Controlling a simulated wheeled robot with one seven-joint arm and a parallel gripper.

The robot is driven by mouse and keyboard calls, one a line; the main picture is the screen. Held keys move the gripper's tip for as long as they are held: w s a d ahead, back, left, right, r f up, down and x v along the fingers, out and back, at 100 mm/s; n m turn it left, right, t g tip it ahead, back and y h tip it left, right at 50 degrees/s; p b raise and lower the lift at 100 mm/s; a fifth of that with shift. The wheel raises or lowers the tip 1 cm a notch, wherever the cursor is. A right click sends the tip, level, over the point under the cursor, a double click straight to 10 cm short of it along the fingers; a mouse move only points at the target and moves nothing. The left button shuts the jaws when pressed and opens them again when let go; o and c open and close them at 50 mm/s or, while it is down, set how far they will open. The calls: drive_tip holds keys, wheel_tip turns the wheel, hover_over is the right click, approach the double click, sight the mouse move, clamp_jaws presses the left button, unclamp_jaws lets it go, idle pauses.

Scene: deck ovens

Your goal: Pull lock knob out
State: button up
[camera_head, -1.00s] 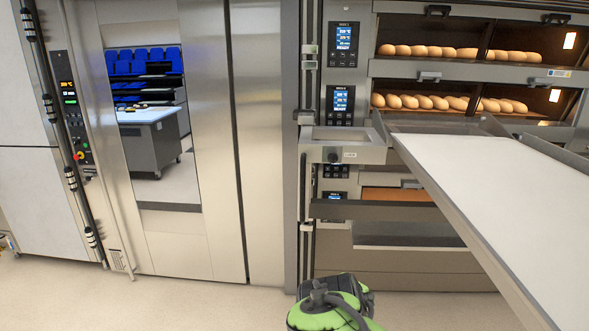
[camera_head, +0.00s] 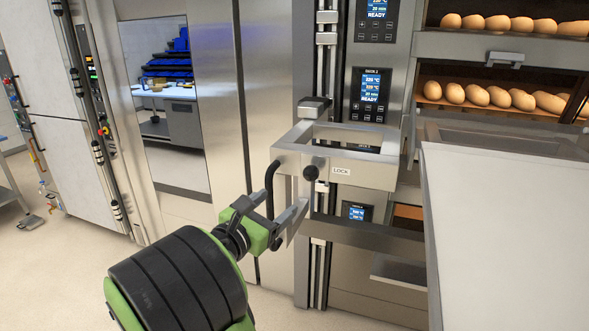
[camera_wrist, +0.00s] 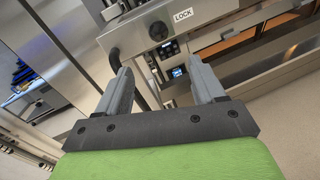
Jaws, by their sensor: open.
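The lock knob (camera_head: 311,173) is a small round black knob on the front of a metal frame (camera_head: 376,177), left of a "LOCK" label (camera_head: 341,171). In the wrist view the knob (camera_wrist: 158,31) stands above the fingertips, about midway between them sideways, clear of both. My gripper (camera_head: 292,213) is open and empty, below and a little left of the knob in the head view. Its two grey fingers (camera_wrist: 160,68) are spread wide in the wrist view. The gap between fingers and knob in depth is hard to judge.
A white loading surface (camera_head: 520,235) takes up the right side. Deck ovens with bread loaves (camera_head: 490,97) stand behind it. A control panel (camera_head: 371,95) is above the frame. Metal door panels (camera_head: 215,90) are at left, with open floor (camera_head: 60,270) before them.

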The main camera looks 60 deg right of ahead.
sight(307, 177)
drive_tip(key=d, duration=0.5)
drive_tip(key=d+p, duration=0.1)
drive_tip(key=d, duration=0.4)
drive_tip(key=d+p, duration=0.1)
drive_tip(key=d, duration=0.4)
drive_tip(key=shift+s+r, duration=0.15)
drive_tip(key=shift+s, duration=0.1)
drive_tip(key=shift+a, duration=0.1)
drive_tip(key=shift+c, duration=0.2)
